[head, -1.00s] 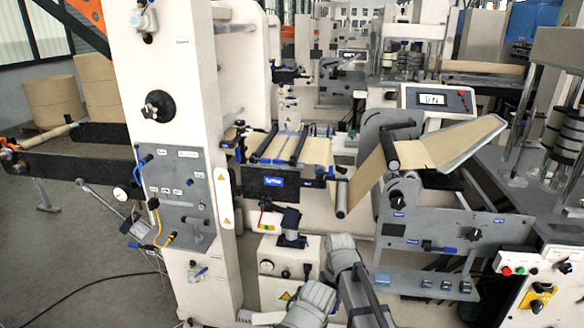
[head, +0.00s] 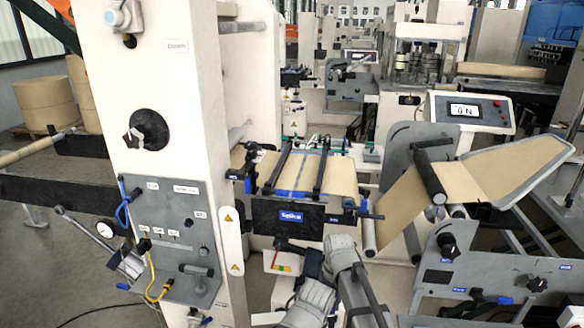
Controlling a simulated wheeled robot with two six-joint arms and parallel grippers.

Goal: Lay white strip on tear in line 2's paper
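The brown kraft paper (head: 340,175) lies across a flat splice table with a blue front edge and dark bars, in the middle of the head view. The paper also runs down at the right (head: 400,208) and over a sloping panel (head: 515,168). I cannot make out a tear in it, and I cannot pick out a separate white strip. Grey padded parts of my arms show at the bottom centre, in front of and below the table. No gripper fingertips show.
A tall cream machine column (head: 155,70) with a grey control panel (head: 175,230) stands at the left. A small display (head: 470,110) stands behind the sloping paper. A roller (head: 432,178) and a grey side plate flank the paper. Brown rolls (head: 45,103) stand far left.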

